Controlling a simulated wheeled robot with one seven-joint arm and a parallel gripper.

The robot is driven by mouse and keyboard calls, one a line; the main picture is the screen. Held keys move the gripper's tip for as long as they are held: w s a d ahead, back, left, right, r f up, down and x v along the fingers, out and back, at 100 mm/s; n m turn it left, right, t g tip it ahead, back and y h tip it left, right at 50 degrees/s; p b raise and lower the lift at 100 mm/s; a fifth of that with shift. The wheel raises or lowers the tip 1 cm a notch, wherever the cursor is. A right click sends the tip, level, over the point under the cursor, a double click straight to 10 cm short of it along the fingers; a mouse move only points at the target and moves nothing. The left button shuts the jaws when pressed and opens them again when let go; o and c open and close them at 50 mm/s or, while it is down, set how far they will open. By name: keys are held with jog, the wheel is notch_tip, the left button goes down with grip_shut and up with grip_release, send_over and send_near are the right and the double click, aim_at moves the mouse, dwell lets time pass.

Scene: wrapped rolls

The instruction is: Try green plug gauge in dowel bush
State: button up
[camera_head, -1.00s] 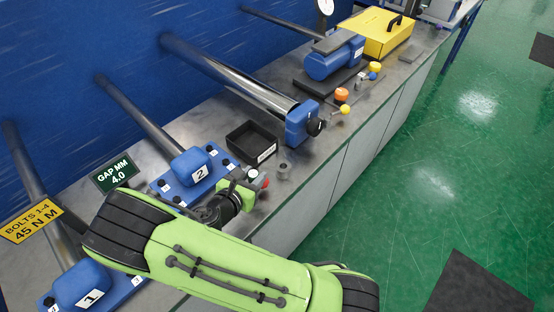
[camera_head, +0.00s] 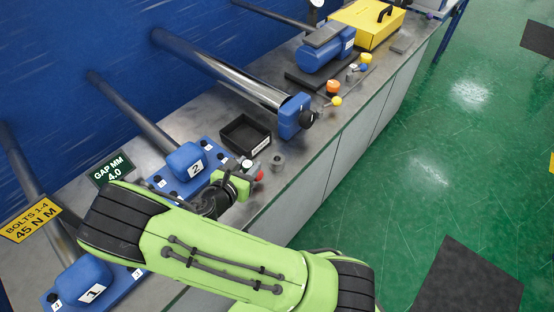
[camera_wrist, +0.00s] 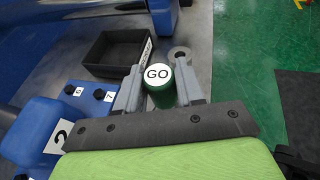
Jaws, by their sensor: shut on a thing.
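The green plug gauge (camera_wrist: 161,92) has a white top marked GO. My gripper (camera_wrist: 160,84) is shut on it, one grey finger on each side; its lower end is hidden. In the head view my gripper (camera_head: 254,170) is low over the bench beside the blue block marked 2, with the gauge's white top (camera_head: 247,163) showing. The dowel bush, a grey ring with a hole (camera_wrist: 180,54), stands on the bench just beyond the fingers, apart from the gauge. It also shows in the head view (camera_head: 278,161), right of my gripper.
A black open tray (camera_head: 246,135) lies beyond my gripper. A blue bolted plate with block 2 (camera_head: 187,161) is to the left. A small red thing (camera_head: 259,175) shows at my gripper, partly hidden. The bench's front edge is close to the bush.

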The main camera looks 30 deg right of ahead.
jog(key=shift+r+p, duration=2.7)
jog(key=shift+r, duration=0.15)
